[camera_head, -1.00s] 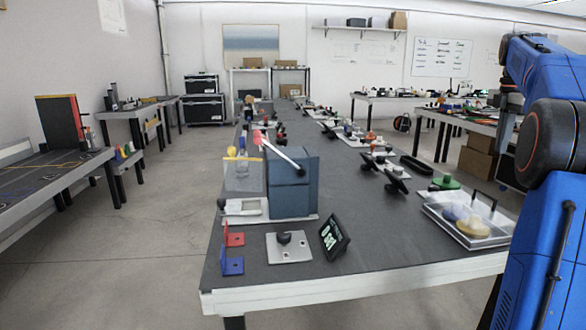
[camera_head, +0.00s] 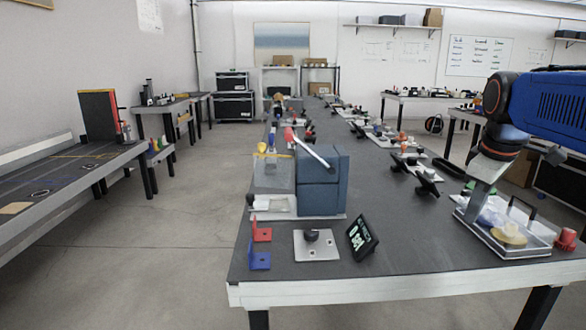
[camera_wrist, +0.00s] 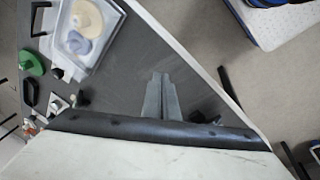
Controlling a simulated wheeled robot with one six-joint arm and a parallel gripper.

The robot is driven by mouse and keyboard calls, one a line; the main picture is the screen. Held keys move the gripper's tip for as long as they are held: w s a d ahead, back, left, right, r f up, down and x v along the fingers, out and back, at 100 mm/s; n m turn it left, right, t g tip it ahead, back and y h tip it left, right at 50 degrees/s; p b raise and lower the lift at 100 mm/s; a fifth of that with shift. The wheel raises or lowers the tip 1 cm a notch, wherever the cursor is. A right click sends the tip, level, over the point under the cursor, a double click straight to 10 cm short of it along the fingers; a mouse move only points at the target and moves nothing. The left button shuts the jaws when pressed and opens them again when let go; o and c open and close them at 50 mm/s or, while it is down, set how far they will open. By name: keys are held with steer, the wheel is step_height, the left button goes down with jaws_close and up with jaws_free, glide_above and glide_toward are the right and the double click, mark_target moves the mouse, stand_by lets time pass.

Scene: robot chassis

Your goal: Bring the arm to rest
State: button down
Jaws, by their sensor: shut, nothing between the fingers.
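My blue arm (camera_head: 545,105) comes in from the right edge of the head view and bends down at a dark wrist joint. A grey end part of it hangs in front of the left side of the clear tray (camera_head: 540,246). In the wrist view my gripper (camera_wrist: 161,78) shows as two grey fingers lying together, with nothing between them. The dark table top (camera_wrist: 136,72) lies behind the fingers. The height of the fingertips above it is hard to tell.
The tray holds a yellow round piece (camera_head: 510,236). A red piece (camera_head: 566,238) stands right of it. A blue-grey box (camera_head: 321,185), a small black display (camera_head: 362,238) and a metal plate (camera_head: 316,246) stand further left. The front middle of the table is clear.

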steer(key=s+a+f+m+t, duration=0.1)
steer(key=s+a+f+m, duration=0.2)
steer(key=s+a+f, duration=0.2)
steer(key=s+a+f+m+t+y, duration=0.1)
steer(key=s+a+f+m, duration=0.3)
steer(key=s+f, duration=0.7)
step_height(320, 180, down, 2)
steer(key=shift+s+a+f, duration=0.2)
steer(key=shift+s+a, duration=0.1)
steer(key=shift+a, duration=0.35)
